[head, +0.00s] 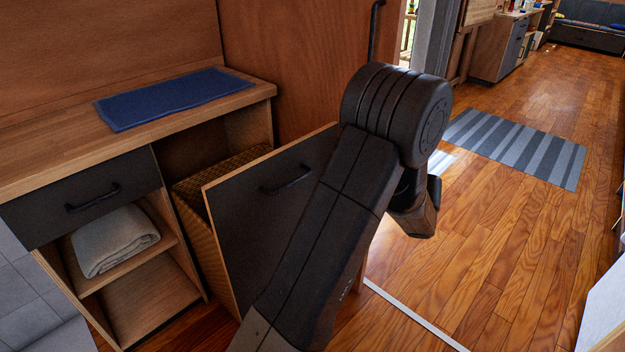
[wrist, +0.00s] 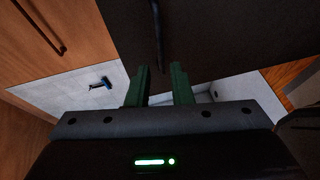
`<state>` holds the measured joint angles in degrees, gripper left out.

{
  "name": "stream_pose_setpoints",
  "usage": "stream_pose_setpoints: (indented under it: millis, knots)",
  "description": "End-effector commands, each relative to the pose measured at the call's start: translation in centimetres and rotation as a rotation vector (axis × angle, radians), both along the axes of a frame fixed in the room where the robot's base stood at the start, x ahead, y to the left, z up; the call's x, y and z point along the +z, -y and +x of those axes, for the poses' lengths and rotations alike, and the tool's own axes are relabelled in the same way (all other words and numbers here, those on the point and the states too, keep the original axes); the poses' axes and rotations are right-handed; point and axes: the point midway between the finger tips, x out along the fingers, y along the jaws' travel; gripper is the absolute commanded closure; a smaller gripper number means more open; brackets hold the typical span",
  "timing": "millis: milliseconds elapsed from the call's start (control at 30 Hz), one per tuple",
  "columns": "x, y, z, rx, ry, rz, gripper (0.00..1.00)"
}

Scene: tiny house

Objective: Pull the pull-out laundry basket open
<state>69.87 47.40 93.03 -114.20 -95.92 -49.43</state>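The pull-out laundry basket stands partly out of the wooden cabinet in the head view. Its dark front panel (head: 245,225) has a light wood edge and a black bar handle (head: 287,180), and its woven basket (head: 198,222) shows behind the panel. My arm covers the panel's right part. In the wrist view, my gripper (wrist: 162,68) has its two green fingers apart with nothing seen held between them. A dark panel (wrist: 225,40), which looks like the basket front, fills the top, with a dark bar handle (wrist: 157,30) just beyond the fingertips. Contact cannot be told.
A blue mat (head: 172,97) lies on the cabinet's wooden top (head: 45,160). A dark drawer (head: 90,205) and a shelf with a folded towel (head: 115,240) are at left. A wooden door (head: 290,60) stands behind. Open floor and a striped rug (head: 515,145) lie at right.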

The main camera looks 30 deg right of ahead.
Motion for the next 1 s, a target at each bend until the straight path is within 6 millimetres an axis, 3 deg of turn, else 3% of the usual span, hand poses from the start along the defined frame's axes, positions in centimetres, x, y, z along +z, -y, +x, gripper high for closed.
stream_pose_setpoints:
  millis: [200,633,767,1000]
  knots:
    - [0.5,1.7,-1.8,-0.001,-0.001,0.001,0.8]
    - [0.4,1.9,-2.0,0.001,-0.001,0.0,0.8]
    - [0.3,1.3,-1.5,0.002,0.0,0.0,0.8]
    - [-0.6,-1.4,1.5,0.005,-0.001,0.0,0.8]
